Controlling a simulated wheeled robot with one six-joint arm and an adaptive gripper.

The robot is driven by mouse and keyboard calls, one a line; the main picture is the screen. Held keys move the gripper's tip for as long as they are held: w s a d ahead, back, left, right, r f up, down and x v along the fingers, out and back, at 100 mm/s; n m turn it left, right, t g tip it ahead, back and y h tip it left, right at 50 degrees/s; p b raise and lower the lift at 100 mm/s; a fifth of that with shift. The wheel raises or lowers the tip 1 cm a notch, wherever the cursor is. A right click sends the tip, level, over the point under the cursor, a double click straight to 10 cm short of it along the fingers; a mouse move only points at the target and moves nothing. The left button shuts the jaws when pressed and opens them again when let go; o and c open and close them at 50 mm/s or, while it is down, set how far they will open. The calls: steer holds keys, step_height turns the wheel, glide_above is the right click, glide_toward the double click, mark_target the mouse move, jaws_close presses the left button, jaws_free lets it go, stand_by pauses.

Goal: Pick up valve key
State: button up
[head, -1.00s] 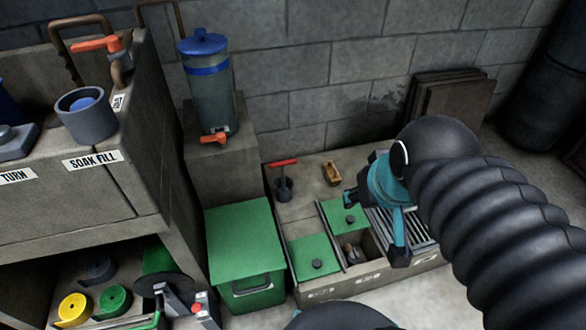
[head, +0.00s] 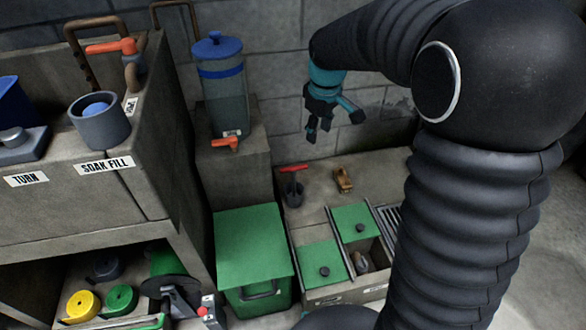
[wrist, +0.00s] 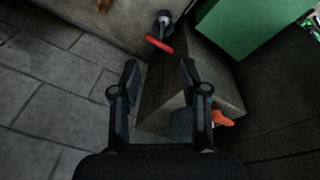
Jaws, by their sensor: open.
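The valve key (head: 292,169) has a red crossbar handle on a dark shaft. It stands upright in a small grey cup (head: 293,195) on the concrete ledge. In the wrist view the red handle of the valve key (wrist: 159,45) lies just beyond the fingertips, with its shaft running up to the cup (wrist: 165,17). My gripper (head: 330,126) is open and empty, in the air above the valve key and slightly to its right in the head view. The wrist view shows both fingers of my gripper (wrist: 160,72) spread apart. The shaft's lower end is hidden in the cup.
A blue-lidded cooler (head: 220,88) with an orange tap (head: 226,145) stands on a pedestal (head: 233,175) left of the key. A green bin (head: 252,258) stands in front. A wooden brush-like object (head: 343,180) lies to the right. A block wall is behind.

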mark_target(294, 170)
steer(key=w+a+f+n, duration=0.1)
steer(key=w+a+f, duration=0.1)
steer(key=w+f, duration=0.1)
steer(key=w+a+f+n+g, duration=0.1)
steer(key=w+f, duration=0.2)
steer(key=f, duration=0.3)
steer(key=w+a+f+n, duration=0.2)
steer(key=w+f, duration=0.1)
steer(key=f, duration=0.2)
steer(key=shift+w+a+g, duration=0.25)
steer(key=shift+a+g, duration=0.1)
steer(key=shift+g, duration=0.05)
step_height(294, 170, down, 14)
steer(key=shift+f, duration=0.1)
jaws_close()
